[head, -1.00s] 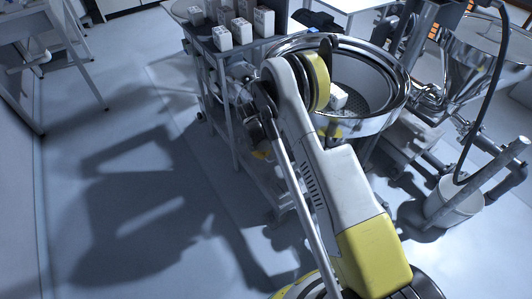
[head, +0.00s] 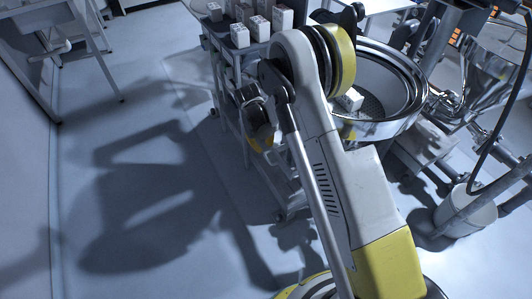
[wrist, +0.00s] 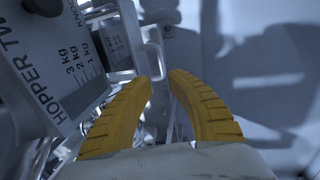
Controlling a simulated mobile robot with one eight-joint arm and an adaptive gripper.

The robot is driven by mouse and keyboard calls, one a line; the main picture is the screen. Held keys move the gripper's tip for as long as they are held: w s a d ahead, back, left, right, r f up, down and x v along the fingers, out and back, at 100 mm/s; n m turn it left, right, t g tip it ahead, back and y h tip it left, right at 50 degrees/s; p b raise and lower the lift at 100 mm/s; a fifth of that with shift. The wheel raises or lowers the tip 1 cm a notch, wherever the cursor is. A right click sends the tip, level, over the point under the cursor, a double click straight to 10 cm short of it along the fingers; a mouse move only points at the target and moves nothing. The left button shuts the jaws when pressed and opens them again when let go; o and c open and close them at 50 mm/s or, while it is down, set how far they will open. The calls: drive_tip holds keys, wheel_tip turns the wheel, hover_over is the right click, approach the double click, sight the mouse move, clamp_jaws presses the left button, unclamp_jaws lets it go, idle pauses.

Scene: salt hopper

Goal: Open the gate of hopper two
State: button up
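A pale metal loop (wrist: 153,50), shaped like a handle, stands just beyond my fingertips. I cannot tell if it belongs to the gate. My gripper (wrist: 161,78) has two yellow fingers with a gap between their tips; it looks open and empty. In the head view, my gripper is mostly hidden behind my arm, with only yellow parts showing. A steel funnel (head: 490,78) stands at the right; its number is not readable.
A cart (head: 228,62) bears several white boxes (head: 240,35). A round steel pan (head: 415,90) with a white box in it stands beside the cart. A white bucket (head: 465,212) stands at the right. The floor (head: 130,190) at the left is clear, with my shadow across it.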

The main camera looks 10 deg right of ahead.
drive_tip(key=r, duration=0.4)
drive_tip(key=shift+s+a, duration=0.1)
drive_tip(key=shift+a, duration=0.3)
drive_tip(key=shift+c, duration=0.4)
clamp_jaws()
drive_tip(key=m+h+p, duration=0.2)
drive_tip(key=m+p, duration=0.2)
drive_tip(key=m, duration=1.4)
approach(285, 154)
drive_tip(key=shift+t, duration=0.3)
drive_tip(key=b+x, duration=0.1)
drive_tip(key=x, duration=0.1)
drive_tip(key=b+x, duration=0.1)
drive_tip(key=x, duration=0.1)
drive_tip(key=b+x, duration=0.2)
drive_tip(key=shift+s+d+f, duration=0.15)
drive_tip(key=shift+s+f, duration=0.05)
drive_tip(key=shift+s, duration=0.15)
